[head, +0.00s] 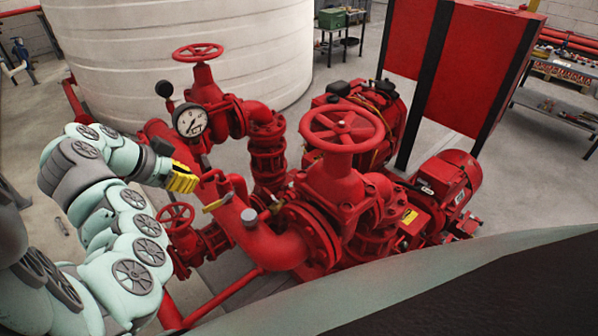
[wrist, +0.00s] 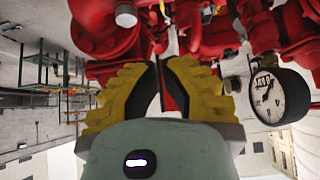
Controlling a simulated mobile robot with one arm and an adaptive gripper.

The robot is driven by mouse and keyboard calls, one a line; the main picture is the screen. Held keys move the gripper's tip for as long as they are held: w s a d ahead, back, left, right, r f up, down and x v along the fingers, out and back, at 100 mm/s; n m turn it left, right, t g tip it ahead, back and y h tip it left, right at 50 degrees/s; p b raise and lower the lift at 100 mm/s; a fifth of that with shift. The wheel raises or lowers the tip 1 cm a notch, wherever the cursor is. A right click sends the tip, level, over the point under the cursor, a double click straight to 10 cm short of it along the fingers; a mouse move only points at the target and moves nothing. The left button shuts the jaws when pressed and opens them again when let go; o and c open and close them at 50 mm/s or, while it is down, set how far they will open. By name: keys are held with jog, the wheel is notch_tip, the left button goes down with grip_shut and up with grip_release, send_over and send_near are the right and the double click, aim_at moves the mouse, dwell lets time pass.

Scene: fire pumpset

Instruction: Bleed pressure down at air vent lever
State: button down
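My gripper (head: 183,178) has yellow fingers and is at the left of the red pipework in the head view. In the wrist view its fingers (wrist: 160,68) stand a small gap apart, with nothing clearly held between them. A small yellow lever (head: 217,203) sits on the big red pipe, just right of and below my fingers in the head view, apparently apart from them. I cannot be sure it is the air vent lever. In the wrist view the lever is not clearly made out. A pressure gauge (head: 190,121) is above my gripper; it also shows in the wrist view (wrist: 278,97).
A small red handwheel (head: 175,217) is below my gripper. A large handwheel (head: 342,128) and another handwheel (head: 198,52) stand on the pump piping. A grey cap (head: 249,216) is on the pipe. A white tank (head: 185,60) and a red cabinet (head: 470,70) stand behind.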

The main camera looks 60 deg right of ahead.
aim_at(211, 205)
jog(key=d+f+b, duration=0.1)
jog(key=d+f, duration=0.3)
jog(key=f, duration=0.5)
jog(key=shift+s, duration=0.45)
jog(key=shift+f+b, duration=0.2)
jog(key=shift+b, duration=0.1)
jog(key=b, duration=0.1)
jog(key=f+b, duration=0.1)
jog(key=b, duration=0.1)
jog(key=shift+a+f, duration=0.2)
jog(key=shift+f, duration=0.05)
jog(key=shift+r, duration=0.2)
